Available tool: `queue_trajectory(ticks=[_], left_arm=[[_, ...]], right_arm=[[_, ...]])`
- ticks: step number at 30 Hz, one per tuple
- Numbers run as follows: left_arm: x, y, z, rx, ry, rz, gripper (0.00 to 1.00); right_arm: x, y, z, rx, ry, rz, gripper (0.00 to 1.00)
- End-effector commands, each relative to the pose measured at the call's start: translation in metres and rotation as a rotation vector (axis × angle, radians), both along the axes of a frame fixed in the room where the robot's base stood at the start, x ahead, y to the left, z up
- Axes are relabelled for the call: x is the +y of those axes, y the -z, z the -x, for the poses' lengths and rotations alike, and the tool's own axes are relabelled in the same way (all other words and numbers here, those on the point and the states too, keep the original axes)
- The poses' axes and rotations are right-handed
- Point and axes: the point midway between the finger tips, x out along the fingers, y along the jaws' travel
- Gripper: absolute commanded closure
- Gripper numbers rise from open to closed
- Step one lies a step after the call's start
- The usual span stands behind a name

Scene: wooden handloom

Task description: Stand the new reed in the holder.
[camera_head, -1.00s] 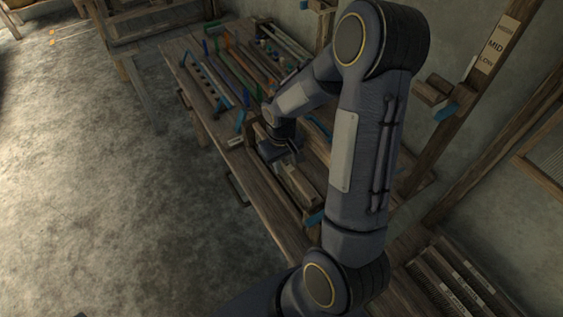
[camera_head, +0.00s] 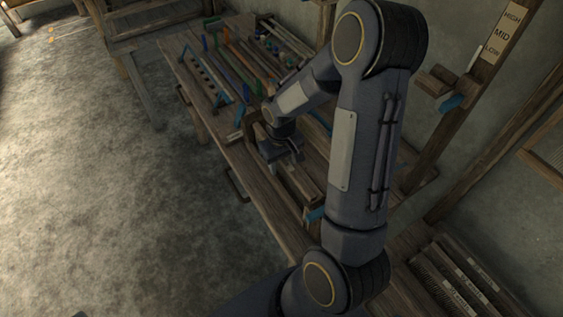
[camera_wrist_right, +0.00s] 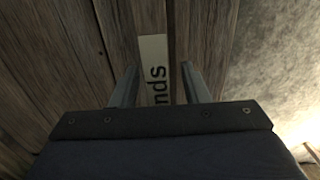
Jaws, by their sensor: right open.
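My right gripper (camera_head: 286,156) is open over the near part of the wooden bench. In the right wrist view its two fingers (camera_wrist_right: 160,87) stand apart with nothing held between them. A pale label (camera_wrist_right: 153,70) ending in "nds" lies on the wood below and between the fingers. Several long, comb-like pieces with white labels, which look like reeds (camera_head: 446,285), lie in a rack at the lower right. A long wooden piece (camera_head: 299,190) lies on the bench by the gripper; I cannot tell whether it is the holder.
Many coloured tools and a row of pegs (camera_head: 208,78) cover the far part of the bench (camera_head: 226,165). A post with a HIGH, MID, LOW sign (camera_head: 502,34) and a small bracket stands at the right. The floor (camera_head: 110,220) at left is clear.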

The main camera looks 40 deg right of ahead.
Motion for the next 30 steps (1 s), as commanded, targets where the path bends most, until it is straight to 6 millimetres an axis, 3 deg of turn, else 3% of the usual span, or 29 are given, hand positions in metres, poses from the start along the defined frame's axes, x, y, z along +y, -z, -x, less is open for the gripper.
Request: queue_trajectory(ticks=[5,18,30], left_arm=[[0.000,0.000,0.000,0.000,0.000,0.000,0.59],[0.000,0.001,0.000,0.000,0.000,0.000,0.59],[0.000,0.001,0.000,0.000,0.000,0.000,0.59]], right_arm=[[0.000,-0.006,0.000,-0.002,0.000,0.001,0.58],[0.000,-0.072,-0.001,-0.003,-0.001,0.000,0.58],[0.001,-0.080,0.001,-0.003,0.000,-0.003,0.58]])
